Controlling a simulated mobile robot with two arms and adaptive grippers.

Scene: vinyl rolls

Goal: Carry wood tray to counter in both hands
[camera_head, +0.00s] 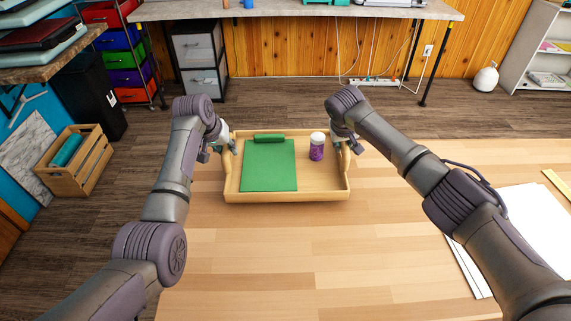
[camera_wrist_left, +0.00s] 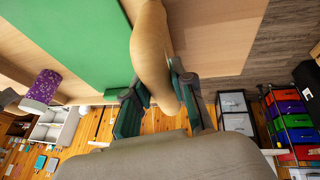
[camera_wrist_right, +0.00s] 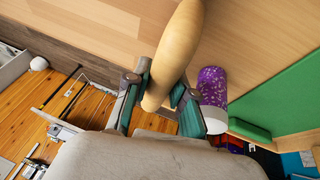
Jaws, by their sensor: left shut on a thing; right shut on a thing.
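The wood tray (camera_head: 285,197) is at the far edge of the light wood counter, level. It holds a green sheet (camera_head: 268,168) with a rolled end (camera_head: 269,138) and a purple speckled jar with a white lid (camera_head: 317,150). My left gripper (camera_head: 229,146) is shut on the tray's left handle, which shows between the fingers in the left wrist view (camera_wrist_left: 153,50). My right gripper (camera_head: 348,146) is shut on the right handle, seen in the right wrist view (camera_wrist_right: 172,55). I cannot tell whether the tray's underside touches the counter.
The near part of the light wood counter (camera_head: 300,260) is clear between my arms. White paper sheets (camera_head: 525,235) and a yellow ruler (camera_head: 558,184) lie on its right. A wooden crate (camera_head: 75,170) stands on the floor at left. A grey worktable (camera_head: 300,11) is at the back.

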